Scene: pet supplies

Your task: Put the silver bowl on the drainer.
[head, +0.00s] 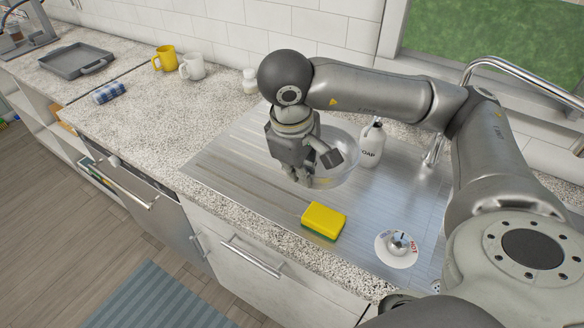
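The silver bowl (346,172) is shiny and looks partly see-through, and it sits on or just above the steel sink top. My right gripper (312,172) points down at the bowl's left side, with its fingers over or at the rim. The gripper hides much of the bowl's left part, and I cannot tell whether the fingers grip it. The drainer (226,168) is the ridged steel surface to the left of the bowl; its left part is bare. My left gripper is not in view.
A yellow sponge (323,219) lies in front of the bowl. A white soap bottle (371,145) stands close behind it on the right, near the faucet (433,150). A round tap control (398,245) is at front right. Mugs (191,66) and a grey tray (76,61) are farther left.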

